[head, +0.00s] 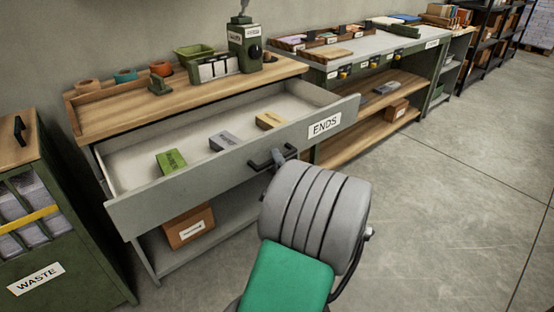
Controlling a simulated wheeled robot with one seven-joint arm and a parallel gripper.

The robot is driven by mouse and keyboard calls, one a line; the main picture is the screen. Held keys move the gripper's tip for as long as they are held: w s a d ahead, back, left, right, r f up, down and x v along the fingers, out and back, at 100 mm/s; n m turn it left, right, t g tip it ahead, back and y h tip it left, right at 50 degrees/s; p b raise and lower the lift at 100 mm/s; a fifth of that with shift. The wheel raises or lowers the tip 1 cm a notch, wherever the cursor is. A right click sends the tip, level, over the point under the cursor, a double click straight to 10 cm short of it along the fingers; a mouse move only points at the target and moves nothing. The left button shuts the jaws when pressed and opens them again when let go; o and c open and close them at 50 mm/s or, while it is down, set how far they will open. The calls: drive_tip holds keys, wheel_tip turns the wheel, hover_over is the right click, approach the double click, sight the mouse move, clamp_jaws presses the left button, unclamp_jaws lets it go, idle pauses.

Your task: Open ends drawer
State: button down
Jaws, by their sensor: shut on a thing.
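The ends drawer (200,187) is a grey drawer with a white "ENDS" label (324,125) on its front, under a wooden-topped bench. It stands pulled well out, with its white inside showing. A green block (171,162), a grey block (223,141) and a tan block (270,121) lie in it, spaced apart. The dark handle (262,163) is on the middle of the drawer front. My gripper (283,156) is at the handle's right part, shut on it. My grey wrist hides most of the fingers.
A green "WASTE" bin (84,240) stands at the left. A cardboard box (188,227) sits on the shelf below the drawer. Rolls, a green tray (194,56) and a dispenser (245,48) stand on the bench top (130,113). Another bench (420,62) is behind. The floor (450,200) at right is clear.

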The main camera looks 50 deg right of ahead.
drive_tip(key=c, duration=1.4)
unclamp_jaws()
drive_tip(key=shift+c, duration=0.2)
drive_tip(key=shift+s, duration=0.1)
drive_tip(key=v, duration=0.7)
drive_tip(key=shift+s+a, duration=0.25)
